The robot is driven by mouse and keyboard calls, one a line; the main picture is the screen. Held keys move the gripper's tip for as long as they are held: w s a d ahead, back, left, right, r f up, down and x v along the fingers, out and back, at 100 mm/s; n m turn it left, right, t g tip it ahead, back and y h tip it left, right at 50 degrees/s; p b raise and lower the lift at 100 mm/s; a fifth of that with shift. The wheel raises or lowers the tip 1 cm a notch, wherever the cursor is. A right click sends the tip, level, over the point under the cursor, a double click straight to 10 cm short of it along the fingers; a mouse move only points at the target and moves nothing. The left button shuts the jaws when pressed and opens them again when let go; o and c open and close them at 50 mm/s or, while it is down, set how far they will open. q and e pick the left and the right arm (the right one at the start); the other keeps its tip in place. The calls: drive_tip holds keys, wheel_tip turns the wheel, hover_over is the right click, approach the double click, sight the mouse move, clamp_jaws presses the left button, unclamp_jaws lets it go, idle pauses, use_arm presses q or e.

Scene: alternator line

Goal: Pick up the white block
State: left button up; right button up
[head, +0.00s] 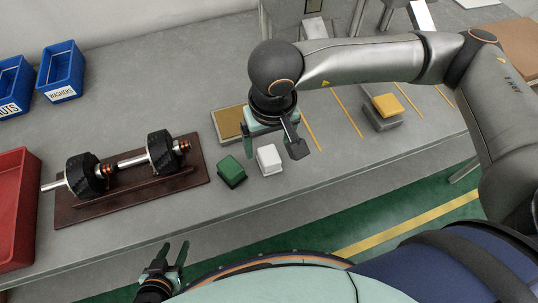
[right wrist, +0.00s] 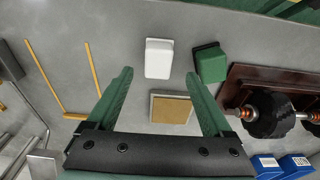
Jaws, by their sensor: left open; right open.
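The white block (head: 269,159) lies on the grey table just right of the green block (head: 231,171). My right gripper (head: 271,146) is above the table, close behind the white block in the head view. In the right wrist view the white block (right wrist: 158,58) is beyond the fingertips, between their lines, and the right gripper (right wrist: 160,78) is open with nothing between its fingers. The green block (right wrist: 210,63) sits beside the white block, beyond the right-hand fingertip. My left gripper (head: 174,254) is open and empty, low in front of the table's front edge.
A tan-topped square pad (head: 229,122) lies behind the blocks. A brown board (head: 190,182) with a shaft and black rotors stands left. A red bin (head: 17,215) and blue bins (head: 61,72) are farther left. A yellow block (head: 387,104) rests on a grey one at right.

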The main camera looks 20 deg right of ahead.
sight(269, 154)
drive_tip(key=shift+w+d+f+p, duration=0.15)
drive_tip(key=shift+f+p, duration=0.2)
drive_tip(key=shift+f, duration=1)
drive_tip(key=shift+w+f+p, duration=0.15)
drive_tip(key=shift+f+p, duration=0.2)
drive_tip(key=shift+f, duration=1)
clamp_jaws()
